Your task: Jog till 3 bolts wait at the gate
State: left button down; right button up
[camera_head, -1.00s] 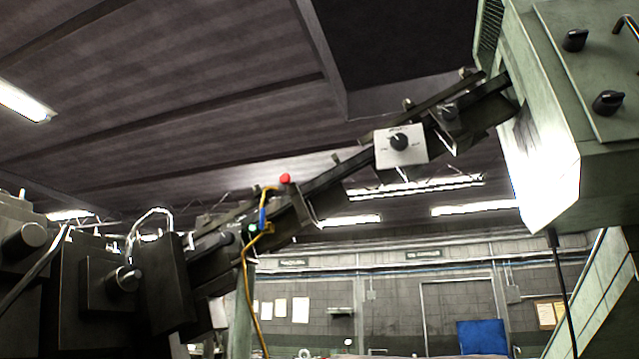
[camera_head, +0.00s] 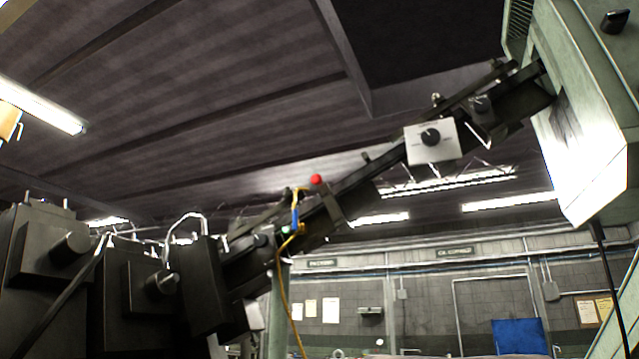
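In the head view a dark inclined chute (camera_head: 360,178) runs from the green machine housing (camera_head: 590,120) at upper right down to the dark machine block (camera_head: 140,290) at lower left. A white box with a black knob (camera_head: 430,138) sits on the upper part of the chute. A red ball-shaped part (camera_head: 316,180) and a blue fitting with a yellow cable (camera_head: 295,220) are at mid chute. I cannot make out any bolts or the gate clearly. Neither of my grippers shows.
Black knobs (camera_head: 70,247) stick out of the dark machine at left. A wall with a door (camera_head: 495,305), posted papers and a blue panel (camera_head: 520,337) stands behind. Open air lies below the chute.

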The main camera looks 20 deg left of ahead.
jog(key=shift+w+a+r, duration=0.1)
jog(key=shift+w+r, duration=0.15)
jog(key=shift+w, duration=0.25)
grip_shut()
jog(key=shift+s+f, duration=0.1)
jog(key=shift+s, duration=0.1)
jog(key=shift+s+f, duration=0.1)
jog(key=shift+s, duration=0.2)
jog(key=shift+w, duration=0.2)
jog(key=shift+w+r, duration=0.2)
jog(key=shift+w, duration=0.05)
